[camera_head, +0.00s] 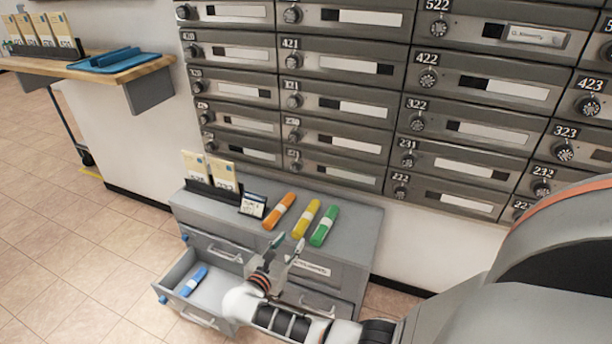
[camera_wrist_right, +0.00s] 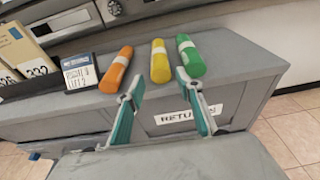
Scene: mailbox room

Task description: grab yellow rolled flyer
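The yellow rolled flyer (camera_head: 306,219) lies on top of the grey cabinet (camera_head: 362,222), between an orange rolled flyer (camera_head: 279,211) and a green one (camera_head: 324,226). Each has a pale band. In the right wrist view the yellow flyer (camera_wrist_right: 160,61) is ahead of my right gripper (camera_wrist_right: 166,92), between its two spread fingers in the picture. The right gripper also shows in the head view (camera_head: 287,242); it is open and empty, in front of the cabinet top and apart from the flyer. My left gripper is in neither view.
An open drawer (camera_head: 172,283) at lower left holds a blue rolled flyer (camera_head: 194,281). A file holder with envelopes (camera_head: 222,173) and a small sign (camera_head: 253,205) stand left of the flyers. Mailboxes (camera_head: 345,108) line the wall behind. A blue tray (camera_head: 114,62) lies on a wooden shelf.

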